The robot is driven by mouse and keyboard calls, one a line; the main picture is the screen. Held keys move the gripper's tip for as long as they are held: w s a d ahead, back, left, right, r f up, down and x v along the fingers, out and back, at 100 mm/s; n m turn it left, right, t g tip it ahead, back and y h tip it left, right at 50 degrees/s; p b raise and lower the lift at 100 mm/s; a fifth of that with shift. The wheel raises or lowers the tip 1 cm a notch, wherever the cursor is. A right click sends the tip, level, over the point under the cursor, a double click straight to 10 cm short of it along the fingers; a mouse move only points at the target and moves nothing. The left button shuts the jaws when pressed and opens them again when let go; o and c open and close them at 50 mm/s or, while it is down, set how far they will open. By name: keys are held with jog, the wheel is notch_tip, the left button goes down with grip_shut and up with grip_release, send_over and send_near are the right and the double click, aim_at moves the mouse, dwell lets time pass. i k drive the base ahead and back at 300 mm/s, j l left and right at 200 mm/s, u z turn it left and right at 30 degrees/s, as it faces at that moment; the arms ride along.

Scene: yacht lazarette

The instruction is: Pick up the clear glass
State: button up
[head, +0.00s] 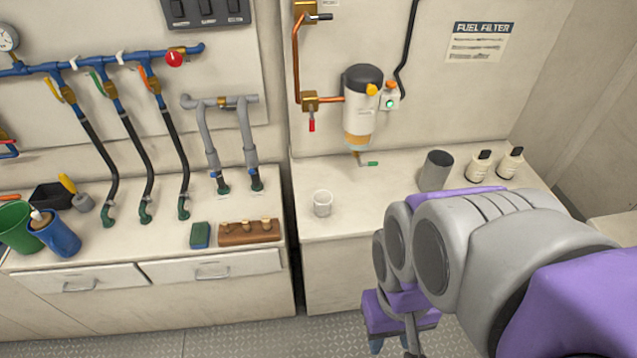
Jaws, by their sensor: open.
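The clear glass (322,204) is a small, pale cup standing upright near the front left of the right-hand counter (335,226). My gripper (395,347) is at the bottom of the view, in front of the counter and to the right of the glass. Its jaws are open and apart from the glass. The fingertips are partly cut off by the lower edge of the picture. I see nothing between them.
A fuel filter (361,110) hangs on the wall above, its drain tap behind the glass. A grey cylinder (436,171) and two small bottles (478,166) stand further right. Counter space around the glass is clear.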

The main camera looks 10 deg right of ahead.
aim_at(322, 199)
jog(key=i+j, duration=0.15)
jog(key=j, duration=0.25)
jog(key=i+j, duration=0.15)
jog(key=j, duration=0.2)
jog(key=i+j, duration=0.15)
jog(key=j, duration=0.25)
jog(key=i+j, duration=0.1)
jog(key=j, duration=0.25)
jog(key=j+z, duration=0.1)
jog(key=z, duration=0.35)
jog(key=j+z, duration=0.1)
jog(key=z, duration=0.3)
jog(key=j+z, duration=0.15)
jog(key=z, duration=0.3)
jog(key=j+z, duration=0.15)
jog(key=z, duration=0.3)
jog(key=i, duration=0.05)
